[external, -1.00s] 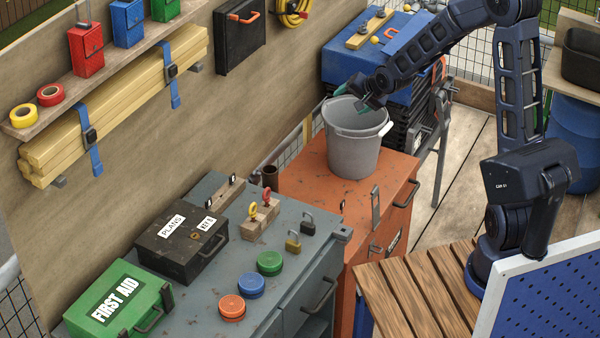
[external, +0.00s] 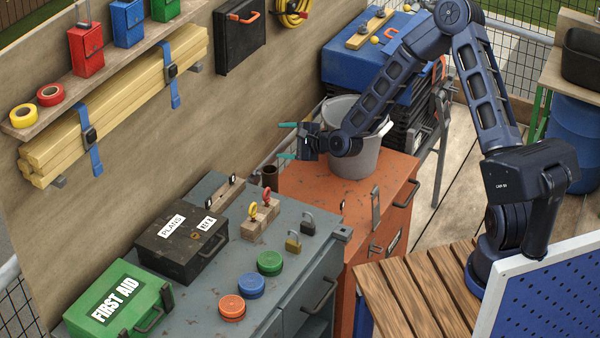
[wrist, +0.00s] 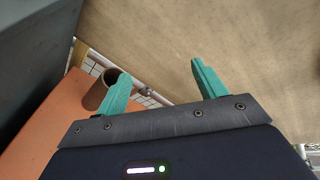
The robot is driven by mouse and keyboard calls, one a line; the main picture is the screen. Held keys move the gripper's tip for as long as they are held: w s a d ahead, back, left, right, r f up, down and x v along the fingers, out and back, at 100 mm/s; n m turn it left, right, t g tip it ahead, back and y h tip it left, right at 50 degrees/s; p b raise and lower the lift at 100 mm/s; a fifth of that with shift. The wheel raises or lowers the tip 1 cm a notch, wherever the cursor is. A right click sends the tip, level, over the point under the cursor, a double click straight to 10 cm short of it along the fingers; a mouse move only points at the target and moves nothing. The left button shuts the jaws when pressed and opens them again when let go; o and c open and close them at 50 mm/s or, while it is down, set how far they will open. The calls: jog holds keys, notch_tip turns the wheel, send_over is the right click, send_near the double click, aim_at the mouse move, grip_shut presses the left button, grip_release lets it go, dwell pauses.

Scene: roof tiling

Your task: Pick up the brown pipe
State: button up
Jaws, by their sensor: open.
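The brown pipe (external: 271,176) is a short, dark brown hollow tube standing upright on the orange cabinet, near its back left corner by the wall. It also shows in the wrist view (wrist: 97,92), just left of the left fingertip and partly covered by that finger. My gripper (external: 287,140) has teal fingers and is open and empty. In the external view it is above and slightly right of the pipe, fingers pointing left toward the wall. In the wrist view the fingers (wrist: 158,75) stand apart with only wall and mesh between them.
A grey bucket (external: 352,165) stands on the orange cabinet (external: 330,195) right of the pipe, partly behind my arm. The grey workbench (external: 215,285) with a black box (external: 182,240) and padlocks lies to the left. The plywood wall (external: 240,110) is close behind.

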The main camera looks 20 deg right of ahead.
aim_at(275, 188)
jog(key=a+f+m+t, duration=0.1)
jog(key=f+m, duration=0.1)
jog(key=m, duration=0.1)
jog(key=a+f+m+t, duration=0.2)
jog(key=f+m, duration=0.1)
jog(key=m, duration=0.1)
jog(key=a+f+m+t+h, duration=0.1)
jog(key=f+m, duration=0.1)
jog(key=m, duration=0.2)
jog(key=shift+w+a+f, duration=0.25)
jog(key=shift+a, duration=0.1)
jog(key=f+m+t, duration=0.1)
jog(key=m, duration=0.1)
jog(key=f+m+h, duration=0.1)
jog(key=m, duration=0.1)
jog(key=shift+d+t, duration=0.1)
jog(key=shift+t, duration=0.3)
jog(key=shift+f, duration=1.45)
notch_tip(275, 188, down, 4)
jog(key=shift+s, duration=0.1)
jog(key=shift+x, duration=1.1)
jog(key=shift+w, duration=0.45)
jog(key=c, duration=1.1)
